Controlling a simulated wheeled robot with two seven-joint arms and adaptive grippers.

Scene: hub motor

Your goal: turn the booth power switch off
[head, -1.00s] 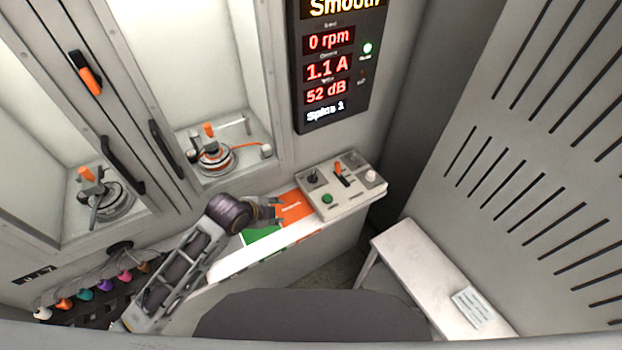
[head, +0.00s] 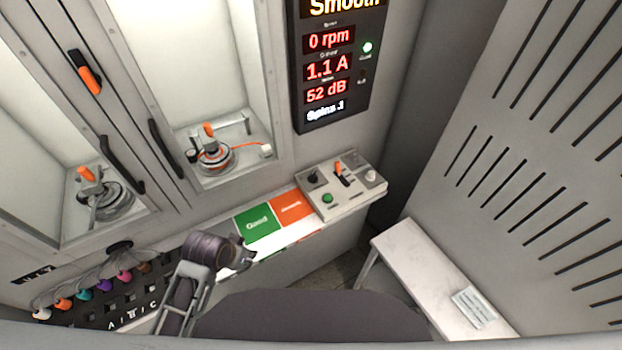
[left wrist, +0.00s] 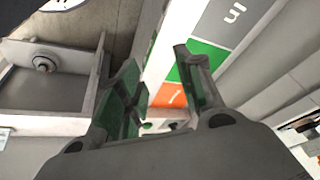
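The control box (head: 352,203) sits at the right end of the white ledge. It carries an orange-and-black lever (head: 341,173), a small black toggle (head: 313,179), a green button (head: 328,198) and a pale knob (head: 371,176). No readable label shows which one is the booth power switch. My left gripper (head: 244,256) is at the ledge's front edge, left of and apart from the box. In the left wrist view its fingers (left wrist: 160,80) are spread with nothing held between them. My right gripper is out of view.
Green (head: 257,222) and orange (head: 292,206) patches lie on the ledge. The lit display (head: 328,70) reads 0 rpm, 1.1 A, 52 dB. Booth windows with black handles (head: 166,148) stand behind. A white bench (head: 425,265) is at right, and coloured plugs (head: 103,285) hang at lower left.

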